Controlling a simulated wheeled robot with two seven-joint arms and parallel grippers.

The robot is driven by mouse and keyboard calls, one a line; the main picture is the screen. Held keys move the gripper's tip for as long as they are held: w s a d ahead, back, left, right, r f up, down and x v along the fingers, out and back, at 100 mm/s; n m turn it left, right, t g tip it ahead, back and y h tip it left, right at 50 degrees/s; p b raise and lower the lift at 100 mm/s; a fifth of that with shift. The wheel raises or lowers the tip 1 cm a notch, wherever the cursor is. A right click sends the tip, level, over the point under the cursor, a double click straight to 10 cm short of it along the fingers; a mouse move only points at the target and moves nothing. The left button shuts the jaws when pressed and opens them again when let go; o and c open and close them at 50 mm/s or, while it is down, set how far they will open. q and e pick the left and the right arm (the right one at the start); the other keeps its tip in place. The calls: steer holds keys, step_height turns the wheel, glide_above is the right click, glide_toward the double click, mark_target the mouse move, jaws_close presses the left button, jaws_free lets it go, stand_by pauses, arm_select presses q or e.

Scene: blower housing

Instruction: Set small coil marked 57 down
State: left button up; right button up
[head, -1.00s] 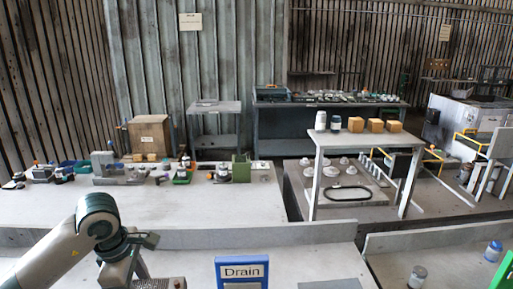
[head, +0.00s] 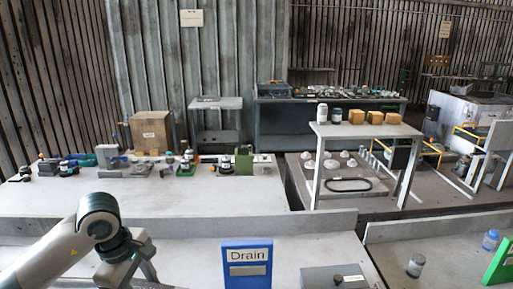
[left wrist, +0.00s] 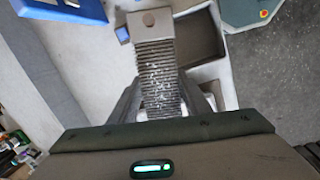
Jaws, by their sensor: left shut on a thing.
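My left gripper (left wrist: 168,100) is shut on a long ribbed grey piece with a tan end that has a round hole, which I take to be the small coil (left wrist: 155,62). It points away from the gripper in the left wrist view. No number 57 is readable on it. In the head view my left gripper (head: 128,272) is low at the left, over the near bench, its tips cut off by the bottom edge; the coil cannot be made out there. My right gripper is not in view.
A blue Drain sign (head: 247,268) stands on the near bench, right of my left gripper. A grey box with a dark knob (head: 335,278) is beside it. A dark open tray (left wrist: 200,38) lies beside the coil. The far bench (head: 150,208) has a clear front area.

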arm_select(q)
steer(key=shift+s+d+f+m+b, duration=0.35)
steer(key=shift+s+f+m, duration=0.15)
steer(key=shift+m, duration=0.6)
steer(key=s+d+f+m+g+b, duration=0.2)
steer(key=s+d+f+m+b, duration=0.2)
steer(key=m, duration=0.9)
steer(key=shift+s+f+m+g, duration=0.35)
steer(key=shift+s+f, duration=0.2)
steer(key=shift+s, duration=0.45)
